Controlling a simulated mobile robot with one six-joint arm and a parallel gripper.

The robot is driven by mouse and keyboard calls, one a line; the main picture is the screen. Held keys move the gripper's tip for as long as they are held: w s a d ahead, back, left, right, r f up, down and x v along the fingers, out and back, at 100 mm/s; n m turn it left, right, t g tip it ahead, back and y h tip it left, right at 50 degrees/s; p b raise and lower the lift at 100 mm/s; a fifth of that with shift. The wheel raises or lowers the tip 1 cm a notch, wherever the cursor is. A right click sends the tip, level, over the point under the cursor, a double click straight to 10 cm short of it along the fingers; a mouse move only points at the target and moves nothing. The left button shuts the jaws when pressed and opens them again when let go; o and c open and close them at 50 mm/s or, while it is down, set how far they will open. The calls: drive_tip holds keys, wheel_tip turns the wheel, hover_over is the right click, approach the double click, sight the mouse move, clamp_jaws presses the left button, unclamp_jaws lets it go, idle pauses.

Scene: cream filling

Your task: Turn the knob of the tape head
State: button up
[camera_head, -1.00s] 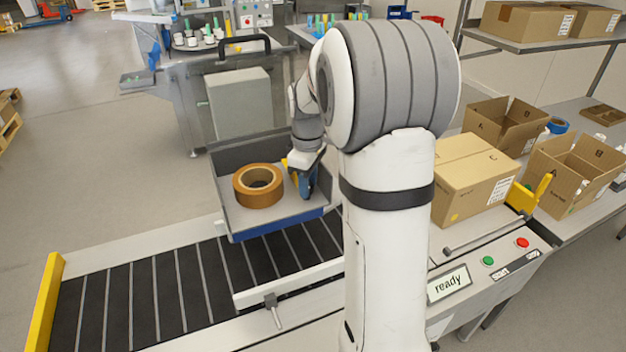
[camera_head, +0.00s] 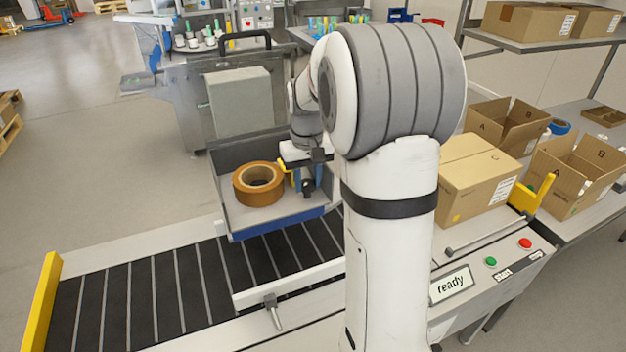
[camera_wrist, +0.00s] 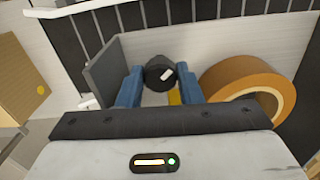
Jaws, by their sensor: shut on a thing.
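The tape head is an open grey tray (camera_head: 240,217) with a blue front edge, and a brown tape roll (camera_head: 258,186) lies in it on the left. My gripper (camera_head: 308,186) is in the tray just right of the roll. In the wrist view the blue fingers of my gripper (camera_wrist: 160,85) are closed on both sides of a round black knob (camera_wrist: 158,70) with a white mark on it. The mark points to the upper right in that view.
The tray's grey side wall (camera_wrist: 104,70) stands close to the left finger. A conveyor with black rollers (camera_head: 140,290) runs in front of the tray. A closed carton (camera_head: 478,180) stands to the right, near a "ready" display (camera_head: 450,285) and green and red buttons.

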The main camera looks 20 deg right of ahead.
drive_tip(key=m, duration=0.4)
drive_tip(key=shift+w+r, duration=0.1)
drive_tip(key=shift+w, duration=0.1)
drive_tip(key=shift+m+b, duration=0.35)
drive_tip(key=shift+m, duration=1.85)
drive_tip(key=o, duration=0.8)
drive_tip(key=shift+d, duration=0.1)
drive_tip(key=shift+o, duration=0.8)
